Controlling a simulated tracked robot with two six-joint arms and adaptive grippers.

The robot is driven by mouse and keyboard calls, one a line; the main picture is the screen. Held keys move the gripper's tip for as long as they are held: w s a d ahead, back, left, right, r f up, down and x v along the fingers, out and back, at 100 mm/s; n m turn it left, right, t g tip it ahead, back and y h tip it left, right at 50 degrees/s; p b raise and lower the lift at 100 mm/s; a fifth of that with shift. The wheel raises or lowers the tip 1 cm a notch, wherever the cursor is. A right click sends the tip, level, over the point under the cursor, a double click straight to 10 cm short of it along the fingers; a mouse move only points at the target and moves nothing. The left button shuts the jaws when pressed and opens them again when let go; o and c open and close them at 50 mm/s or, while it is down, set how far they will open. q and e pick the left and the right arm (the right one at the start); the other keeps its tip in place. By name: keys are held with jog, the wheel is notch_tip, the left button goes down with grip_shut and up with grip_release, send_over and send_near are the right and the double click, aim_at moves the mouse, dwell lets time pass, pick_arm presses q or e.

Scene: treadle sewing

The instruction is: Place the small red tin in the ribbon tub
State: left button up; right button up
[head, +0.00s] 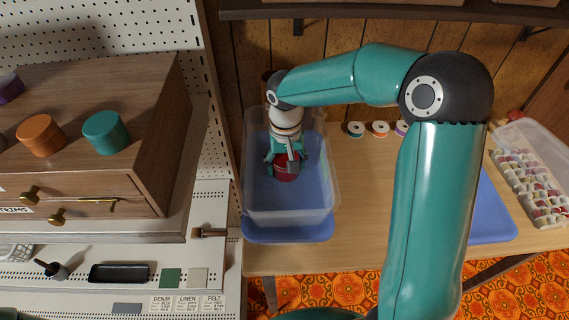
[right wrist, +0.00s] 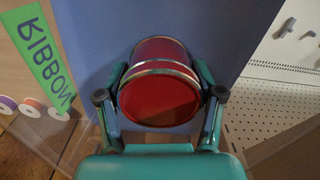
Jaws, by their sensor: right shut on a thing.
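The small red tin (head: 286,171) is between the fingers of my right gripper (head: 285,165) in the head view, over the inside of a clear tub (head: 328,187). In the right wrist view the tin (right wrist: 160,95) shows its round red end and pale metal rims, with the fingers of my right gripper (right wrist: 160,98) closed on both sides. A green label reading RIBBON (right wrist: 42,58) shows at the left there. Blue fills the view behind the tin. I cannot tell whether the tin touches the tub floor. My left gripper is not in view.
A wooden drawer cabinet (head: 160,180) with an orange tin (head: 41,135) and a teal tin (head: 106,132) stands at left. Bare table (head: 350,225) lies right of the tub.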

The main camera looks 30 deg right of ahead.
aim_at(286, 157)
jog(key=shift+f, duration=0.15)
jog(key=o, duration=1)
jog(key=shift+o, duration=0.2)
notch_tip(286, 157, up, 12)
jog(key=shift+r, duration=0.2)
